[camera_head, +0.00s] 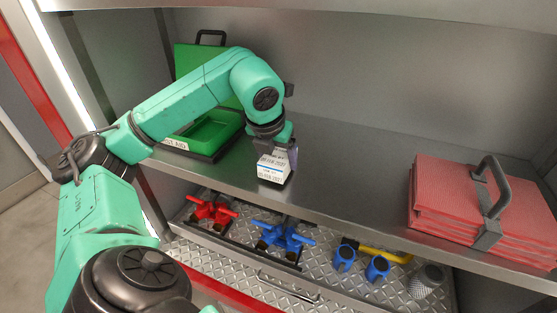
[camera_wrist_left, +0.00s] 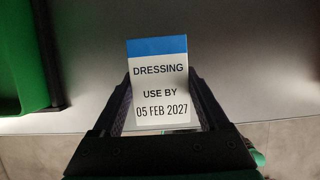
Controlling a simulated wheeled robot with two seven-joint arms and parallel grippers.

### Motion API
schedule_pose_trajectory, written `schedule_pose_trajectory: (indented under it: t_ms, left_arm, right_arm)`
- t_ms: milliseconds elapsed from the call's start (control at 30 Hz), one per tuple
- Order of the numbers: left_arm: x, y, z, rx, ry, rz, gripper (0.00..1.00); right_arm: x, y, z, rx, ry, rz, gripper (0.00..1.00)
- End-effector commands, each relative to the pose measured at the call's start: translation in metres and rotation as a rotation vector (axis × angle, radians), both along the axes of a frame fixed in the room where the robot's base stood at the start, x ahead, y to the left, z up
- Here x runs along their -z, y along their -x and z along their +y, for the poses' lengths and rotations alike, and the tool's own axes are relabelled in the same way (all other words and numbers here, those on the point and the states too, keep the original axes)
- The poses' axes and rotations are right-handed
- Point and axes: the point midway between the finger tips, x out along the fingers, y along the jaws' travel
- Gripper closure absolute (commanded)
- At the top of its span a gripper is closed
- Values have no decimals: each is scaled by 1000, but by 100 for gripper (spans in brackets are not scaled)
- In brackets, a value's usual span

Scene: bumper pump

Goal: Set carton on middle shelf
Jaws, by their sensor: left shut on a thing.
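A small white carton (camera_head: 273,168) with a blue band is in my left gripper (camera_head: 277,152), at the front part of the middle shelf (camera_head: 345,157). In the left wrist view the carton (camera_wrist_left: 160,82) reads "DRESSING, USE BY 05 FEB 2027", and both fingers of the gripper (camera_wrist_left: 163,105) are shut on its sides. The carton looks upright over or on the shelf; I cannot tell whether its base touches it. My right gripper is not in view.
An open green first aid case (camera_head: 212,128) stands left on the shelf, partly behind my arm. Red folded items with a black strap (camera_head: 455,205) lie at the right. Below, a drawer holds red (camera_head: 212,208) and blue valves (camera_head: 285,238). The shelf's middle is clear.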

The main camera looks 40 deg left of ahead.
Motion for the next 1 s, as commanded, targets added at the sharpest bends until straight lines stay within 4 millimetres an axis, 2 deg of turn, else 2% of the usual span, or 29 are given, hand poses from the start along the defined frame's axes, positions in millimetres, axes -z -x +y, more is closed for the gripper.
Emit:
schedule_pose_trajectory:
  t_ms: [67,400,433,467,667,767,867,1000]
  left_arm:
    - [5,-2,1,-2,-1,4,81]
    - [15,-4,1,0,2,-2,81]
    - [13,-4,1,0,2,-2,12]
    - [13,-4,1,0,2,-2,0]
    - [12,-4,1,0,2,-2,0]
    - [6,-3,1,0,1,-3,0]
    - [-8,2,-2,1,2,-7,0]
    - [-40,14,-6,2,3,-7,0]
  right_arm:
    - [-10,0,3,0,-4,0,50]
    - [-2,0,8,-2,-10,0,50]
    - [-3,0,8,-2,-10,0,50]
    - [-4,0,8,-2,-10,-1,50]
    - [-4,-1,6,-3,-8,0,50]
    - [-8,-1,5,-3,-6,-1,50]
    - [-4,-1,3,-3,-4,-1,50]
    - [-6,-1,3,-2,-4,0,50]
